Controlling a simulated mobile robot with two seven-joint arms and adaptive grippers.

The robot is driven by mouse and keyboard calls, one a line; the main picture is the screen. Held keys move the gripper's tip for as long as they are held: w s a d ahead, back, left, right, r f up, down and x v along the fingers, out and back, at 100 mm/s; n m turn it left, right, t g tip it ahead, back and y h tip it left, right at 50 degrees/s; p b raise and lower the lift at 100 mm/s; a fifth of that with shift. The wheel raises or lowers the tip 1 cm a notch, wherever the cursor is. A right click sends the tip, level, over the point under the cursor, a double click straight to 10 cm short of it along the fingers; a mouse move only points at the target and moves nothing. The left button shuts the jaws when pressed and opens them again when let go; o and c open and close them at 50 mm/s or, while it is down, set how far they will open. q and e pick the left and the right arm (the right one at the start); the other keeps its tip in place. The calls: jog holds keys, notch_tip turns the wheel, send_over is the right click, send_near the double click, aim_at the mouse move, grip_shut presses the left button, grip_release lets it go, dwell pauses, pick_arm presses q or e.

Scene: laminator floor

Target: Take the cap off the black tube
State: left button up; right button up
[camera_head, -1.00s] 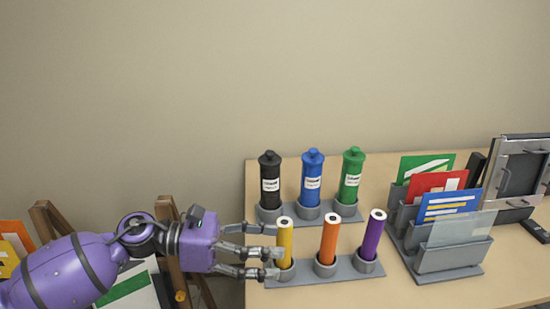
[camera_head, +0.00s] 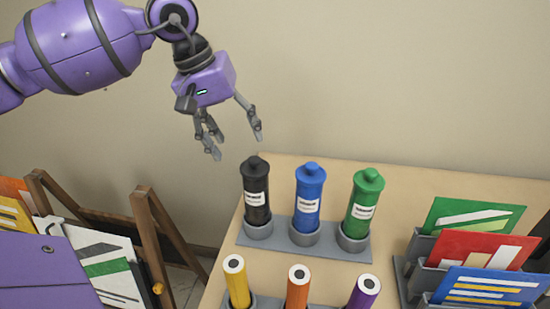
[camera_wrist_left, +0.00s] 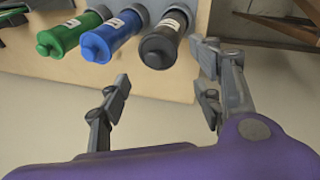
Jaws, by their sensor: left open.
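The black tube (camera_head: 256,197) stands upright with its knobbed black cap (camera_head: 254,164) on, in the left cup of a grey rack (camera_head: 290,242). In the left wrist view the black tube (camera_wrist_left: 165,40) shows with its cap (camera_wrist_left: 157,52) toward the camera, beyond and between the fingers. My left gripper (camera_head: 238,147) is open and empty, above and slightly left of the black tube, apart from it. Its open fingers also show in the left wrist view (camera_wrist_left: 165,98). My right gripper is not in view.
A blue tube (camera_head: 308,196) and a green tube (camera_head: 362,203) stand in the same rack. Yellow (camera_head: 237,281), orange (camera_head: 297,287) and purple (camera_head: 364,291) rolls stand in front. A sorter with folders (camera_head: 415,270) is at right. A wooden stand (camera_head: 160,235) is at left.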

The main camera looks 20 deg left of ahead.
aim_at(255, 165)
pick_arm(q)
jog(key=p+x, duration=0.1)
jog(key=x, duration=0.6)
jog(key=shift+d+f, duration=0.1)
jog(key=shift+f, duration=0.05)
jog(key=c, duration=1)
